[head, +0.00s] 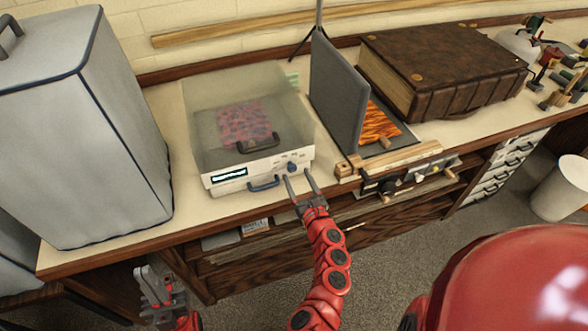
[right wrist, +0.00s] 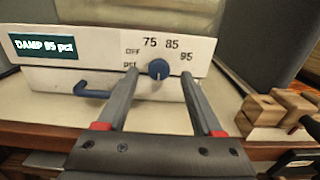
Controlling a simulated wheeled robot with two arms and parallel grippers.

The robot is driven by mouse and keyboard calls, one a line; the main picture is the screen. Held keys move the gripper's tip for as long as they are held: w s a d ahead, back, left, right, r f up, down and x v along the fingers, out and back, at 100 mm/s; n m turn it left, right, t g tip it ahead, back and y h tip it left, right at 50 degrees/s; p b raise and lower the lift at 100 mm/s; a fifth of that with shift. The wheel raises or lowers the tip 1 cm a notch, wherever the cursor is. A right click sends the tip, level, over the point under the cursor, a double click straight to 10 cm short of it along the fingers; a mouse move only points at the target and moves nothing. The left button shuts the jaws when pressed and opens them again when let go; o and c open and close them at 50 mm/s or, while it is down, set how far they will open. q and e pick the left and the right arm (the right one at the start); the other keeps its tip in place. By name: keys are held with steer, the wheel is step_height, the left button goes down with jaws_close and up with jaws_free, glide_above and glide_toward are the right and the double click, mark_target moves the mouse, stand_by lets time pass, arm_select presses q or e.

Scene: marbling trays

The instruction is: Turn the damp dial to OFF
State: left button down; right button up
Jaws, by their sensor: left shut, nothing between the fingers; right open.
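The damp dial (right wrist: 158,69) is a round blue knob on the white front panel of a box (right wrist: 200,48). The labels OFF, 75, 85 and 95 stand around it, and the display (right wrist: 45,46) reads DAMP 95 pct. I cannot tell clearly where the knob's mark points. In the head view the dial (head: 292,167) sits at the panel's right. My right gripper (head: 298,176) is open in front of it, its fingers (right wrist: 159,74) to either side of the knob, with no clear contact. My left gripper (head: 154,284) is shut and empty, low before the bench.
The box has a clear lid with a dark handle (head: 258,143) and a blue front handle (head: 263,185). A large grey case (head: 85,140) stands left. A grey upright panel (head: 337,95), wooden strips (head: 395,160) and a thick brown book (head: 440,65) are right.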

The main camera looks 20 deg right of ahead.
mark_target(293, 169)
steer(key=shift+w+a, duration=0.1)
steer(key=shift+w, duration=1.5)
jaws_close()
